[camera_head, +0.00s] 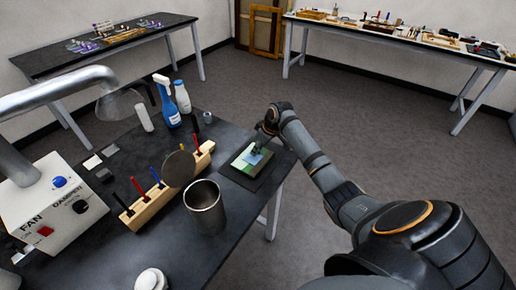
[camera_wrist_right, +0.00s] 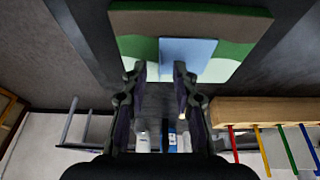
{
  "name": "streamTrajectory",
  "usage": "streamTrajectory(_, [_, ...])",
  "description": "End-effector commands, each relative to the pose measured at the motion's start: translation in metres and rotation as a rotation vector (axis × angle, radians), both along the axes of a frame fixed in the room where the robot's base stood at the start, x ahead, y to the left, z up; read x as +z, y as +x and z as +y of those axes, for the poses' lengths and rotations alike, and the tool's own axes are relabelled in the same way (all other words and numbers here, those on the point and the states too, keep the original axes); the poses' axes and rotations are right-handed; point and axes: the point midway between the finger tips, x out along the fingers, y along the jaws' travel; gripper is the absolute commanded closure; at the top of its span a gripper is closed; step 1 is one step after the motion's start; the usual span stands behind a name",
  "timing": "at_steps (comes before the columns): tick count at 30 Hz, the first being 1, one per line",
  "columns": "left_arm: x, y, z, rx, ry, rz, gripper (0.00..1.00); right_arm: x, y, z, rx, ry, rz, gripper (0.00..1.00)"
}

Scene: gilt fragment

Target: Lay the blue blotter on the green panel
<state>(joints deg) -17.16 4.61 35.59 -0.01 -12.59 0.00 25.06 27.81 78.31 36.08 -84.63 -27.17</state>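The green panel (camera_head: 240,163) is a small painted board lying on a dark mat near the right edge of the dark table. In the right wrist view, the panel (camera_wrist_right: 138,46) shows green, brown and pale bands. The blue blotter (camera_wrist_right: 190,56) is a flat light-blue square lying on the panel, over its green and pale bands; it also shows in the head view (camera_head: 255,157). My right gripper (camera_wrist_right: 158,68) is at the panel's edge, its fingertips apart with nothing clearly gripped between them. The right fingertip overlaps the blotter's edge in the picture. My left gripper is out of view.
A wooden rack (camera_head: 151,205) with coloured tools stands left of the panel, and a metal cup (camera_head: 205,207) stands in front. A fume pipe and FAN box (camera_head: 50,205) are at left.

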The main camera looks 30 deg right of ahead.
Motion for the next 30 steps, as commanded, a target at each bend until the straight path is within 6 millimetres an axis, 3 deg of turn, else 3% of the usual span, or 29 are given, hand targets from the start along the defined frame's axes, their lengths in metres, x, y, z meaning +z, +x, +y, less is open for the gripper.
streamTrajectory(15, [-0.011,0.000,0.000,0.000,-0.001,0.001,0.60,0.097,-0.037,-0.016,-0.001,-0.003,-0.002,0.72])
streamTrajectory(21, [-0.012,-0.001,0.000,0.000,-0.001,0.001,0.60,0.111,-0.042,-0.017,0.000,0.000,-0.001,0.72])
streamTrajectory(30, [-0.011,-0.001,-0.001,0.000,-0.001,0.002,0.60,0.111,-0.042,-0.017,0.000,0.000,-0.001,0.72])
